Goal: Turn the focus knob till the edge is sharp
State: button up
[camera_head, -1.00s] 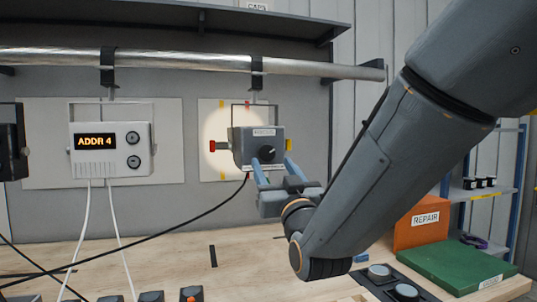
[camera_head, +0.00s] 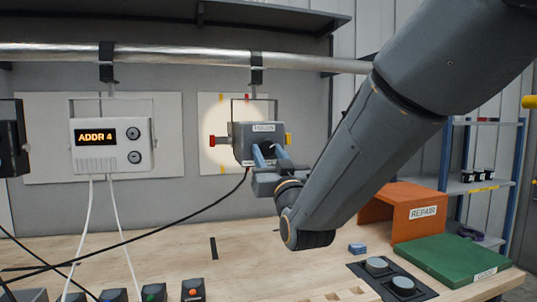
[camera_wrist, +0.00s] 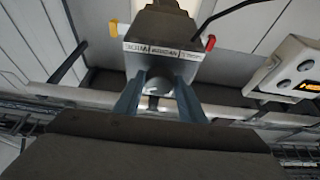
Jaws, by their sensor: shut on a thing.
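A grey lamp body (camera_head: 242,138) labelled FOCUS hangs from the pipe, with a red tab on its left and a yellow tab on its right. Its dark round focus knob is on the face towards me, largely hidden by the fingers in the head view; its rounded end (camera_wrist: 158,86) shows in the wrist view. My gripper (camera_head: 268,150) has its two blue fingers on either side of the knob, shut on it. A pale round light spot (camera_head: 220,150) lies on the white board behind the lamp; its edge looks somewhat soft.
A white box (camera_head: 100,163) reading ADDR 4 hangs to the left, with white cables. A black cable runs from the lamp across the bench (camera_head: 185,250). An orange REPAIR bin (camera_head: 405,235), a green case (camera_head: 450,262) and round dark pads (camera_head: 377,265) stand at the right.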

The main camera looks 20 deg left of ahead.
jog(key=shift+a+f+m+t+h+b, duration=0.15)
jog(key=shift+m+t+h+b, duration=0.25)
jog(key=shift+m+b, duration=0.75)
jog(key=shift+s+r+m+h+b, duration=0.1)
jog(key=shift+r+m+h+b, duration=0.1)
jog(key=shift+m+h+b, duration=1.15)
jog(key=shift+m+y+p, duration=0.25)
jog(key=shift+m+p, duration=0.15)
jog(key=shift+p, duration=0.2)
jog(key=o, duration=1)
jog(key=shift+b+v, duration=1)
jog(key=shift+v, duration=2.9)
jog(key=shift+f, duration=0.15)
